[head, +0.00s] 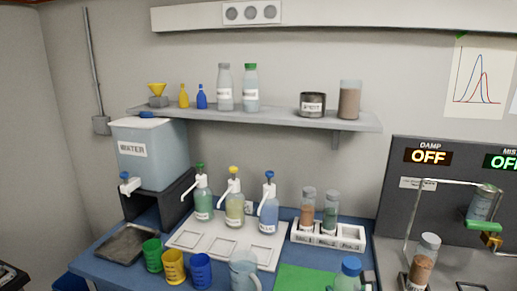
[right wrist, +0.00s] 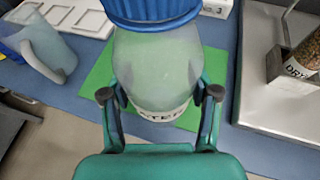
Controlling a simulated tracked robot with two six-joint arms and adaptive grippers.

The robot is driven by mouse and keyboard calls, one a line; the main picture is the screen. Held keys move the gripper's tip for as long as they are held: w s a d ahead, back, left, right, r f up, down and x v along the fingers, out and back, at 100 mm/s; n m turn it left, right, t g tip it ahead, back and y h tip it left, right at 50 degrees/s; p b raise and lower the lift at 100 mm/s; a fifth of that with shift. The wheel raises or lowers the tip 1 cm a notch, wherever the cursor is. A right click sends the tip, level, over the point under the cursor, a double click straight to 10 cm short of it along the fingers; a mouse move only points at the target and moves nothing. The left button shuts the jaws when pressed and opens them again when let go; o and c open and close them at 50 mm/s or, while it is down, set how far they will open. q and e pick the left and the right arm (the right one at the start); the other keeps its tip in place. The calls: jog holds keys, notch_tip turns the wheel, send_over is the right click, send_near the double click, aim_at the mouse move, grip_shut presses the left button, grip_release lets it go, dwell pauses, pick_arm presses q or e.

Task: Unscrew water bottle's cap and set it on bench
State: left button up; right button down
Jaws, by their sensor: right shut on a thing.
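The water bottle (right wrist: 160,68) is a pale translucent bottle with a ribbed blue cap (right wrist: 152,8) at its top. Part of its label shows low between my fingers. In the head view the bottle (head: 346,283) is at the bottom edge, with its blue cap (head: 351,266) on its neck. My right gripper (right wrist: 160,95) is teal and shut around the bottle's body, one finger on each side. I cannot tell whether the bottle touches the bench. My left gripper is not in view.
A green mat (head: 300,280) lies on the blue bench beside a clear jug (head: 243,272). Coloured cups (head: 173,267) and pump bottles (head: 236,205) stand to the left. A white rack (head: 350,236) is behind. A grey machine (head: 445,165) stands at right.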

jog(key=shift+s+a+r, duration=0.2)
jog(key=shift+s+a, duration=0.2)
jog(key=shift+a, duration=0.25)
jog(key=shift+w+r, duration=0.15)
jog(key=shift+r, duration=0.1)
jog(key=shift+d, duration=0.1)
